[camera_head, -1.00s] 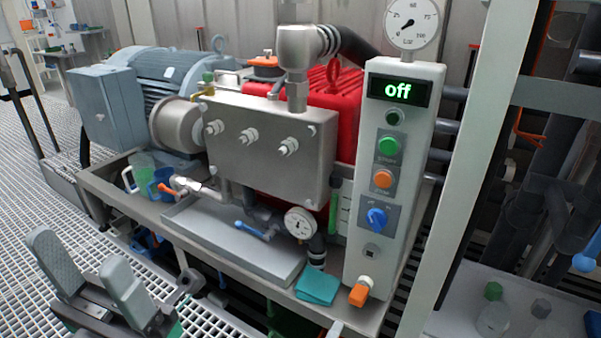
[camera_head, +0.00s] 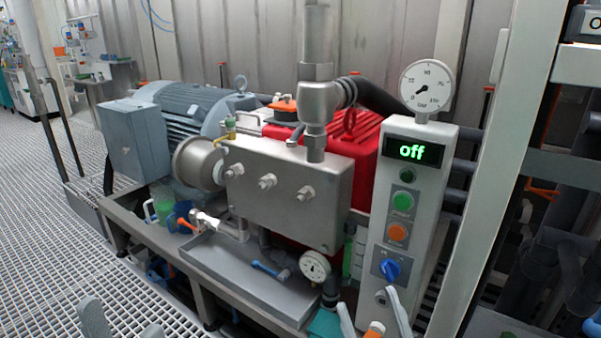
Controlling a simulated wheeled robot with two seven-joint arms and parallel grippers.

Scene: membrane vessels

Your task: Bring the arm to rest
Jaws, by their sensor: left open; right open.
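My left gripper (camera_head: 122,325) shows only its two grey fingertips at the bottom left edge, apart and with nothing between them, over the grating floor. My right gripper (camera_head: 374,318) shows its two pale fingers at the bottom edge, spread apart in front of the foot of the control panel (camera_head: 424,185). An orange fitting (camera_head: 375,329) shows between these fingers; I cannot tell whether they touch it. The rest of both arms is out of view.
The pump skid holds a grey motor (camera_head: 196,118), a steel block (camera_head: 290,190), a drip tray (camera_head: 235,268) and a small gauge (camera_head: 315,266). A teal cloth (camera_head: 325,325) lies by the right gripper. A pale post stands right. Grating floor (camera_head: 50,220) at left is clear.

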